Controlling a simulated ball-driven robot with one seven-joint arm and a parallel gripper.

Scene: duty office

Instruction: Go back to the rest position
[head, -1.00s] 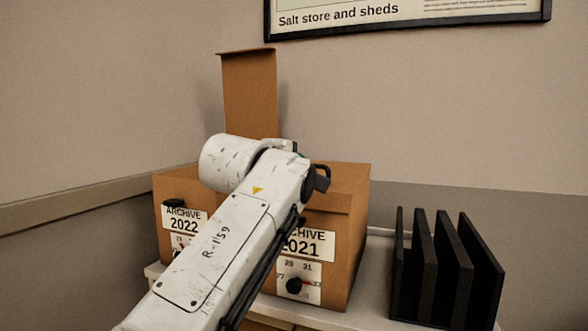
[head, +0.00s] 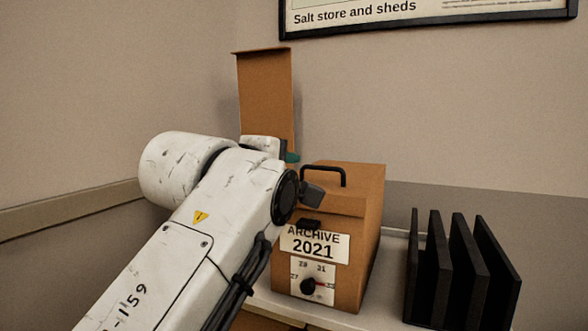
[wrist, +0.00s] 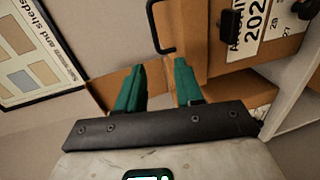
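My gripper (wrist: 160,68) shows in the wrist view with its two green fingers apart and nothing between them. In the head view my white arm crosses the left and middle, and only a small green bit of the gripper shows behind the wrist. The brown archive box marked 2021 (head: 350,215) stands right of my wrist, its lid down and its black handle (head: 325,172) on top. The handle also shows in the wrist view (wrist: 153,25), just beyond the fingers. A tall brown panel (head: 265,90) stands upright behind my arm.
The boxes stand on a pale shelf (head: 385,318). A black upright file rack (head: 455,265) stands to the right. A framed sign (head: 400,15) hangs on the back wall, and a rail (head: 70,210) runs along the left wall. Space above the rack is free.

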